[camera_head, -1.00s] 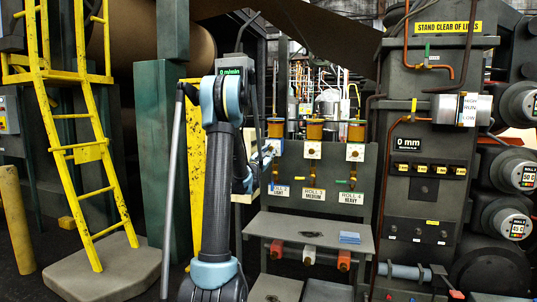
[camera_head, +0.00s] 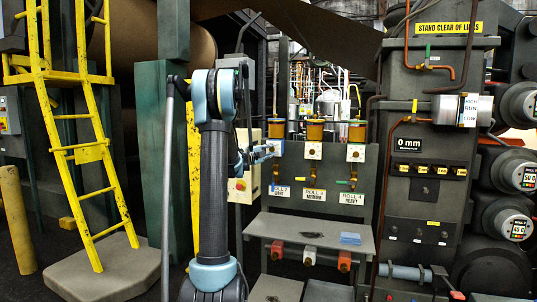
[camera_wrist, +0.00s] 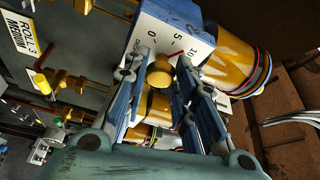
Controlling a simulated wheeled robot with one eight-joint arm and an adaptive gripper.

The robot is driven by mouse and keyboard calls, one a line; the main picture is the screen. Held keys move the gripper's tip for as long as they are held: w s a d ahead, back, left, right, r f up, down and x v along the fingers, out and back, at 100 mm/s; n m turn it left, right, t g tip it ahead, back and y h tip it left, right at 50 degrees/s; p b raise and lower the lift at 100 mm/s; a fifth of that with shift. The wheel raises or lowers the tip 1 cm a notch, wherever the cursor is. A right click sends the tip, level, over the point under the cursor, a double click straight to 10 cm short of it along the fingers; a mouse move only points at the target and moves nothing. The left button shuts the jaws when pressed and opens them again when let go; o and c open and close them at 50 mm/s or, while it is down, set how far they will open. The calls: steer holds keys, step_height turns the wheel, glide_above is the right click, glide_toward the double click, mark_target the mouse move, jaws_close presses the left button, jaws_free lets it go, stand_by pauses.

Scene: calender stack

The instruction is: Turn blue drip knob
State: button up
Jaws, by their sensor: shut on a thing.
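The blue drip unit is the left of three oilers in the head view. Its white dial block (camera_head: 277,148) has a blue edge. In the wrist view the block (camera_wrist: 185,30) fills the top middle, with a blue side and the marks 0, 5 and 10. The brass knob (camera_wrist: 160,76) sticks out of its face towards me. My gripper (camera_wrist: 161,66) has its two fingers on either side of the knob and is shut on it. In the head view my gripper (camera_head: 264,152) reaches the block from the left.
The middle oiler (camera_head: 314,150) and right oiler (camera_head: 356,152) stand close to the right. Brass fittings and a ROLL 3 MEDIUM label (camera_wrist: 25,40) lie left in the wrist view. A grey shelf (camera_head: 310,232) is below. A yellow ladder (camera_head: 80,140) stands left.

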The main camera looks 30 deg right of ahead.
steer(key=shift+s+m+g+y, duration=0.15)
steer(key=shift+m+g+y, duration=0.15)
steer(key=shift+m, duration=0.9)
steer(key=o, duration=1.1)
steer(key=shift+d+f, duration=0.1)
steer(key=shift+c, duration=0.2)
steer(key=shift+a, duration=0.6)
steer(key=v, duration=1.1)
steer(key=shift+d, duration=0.1)
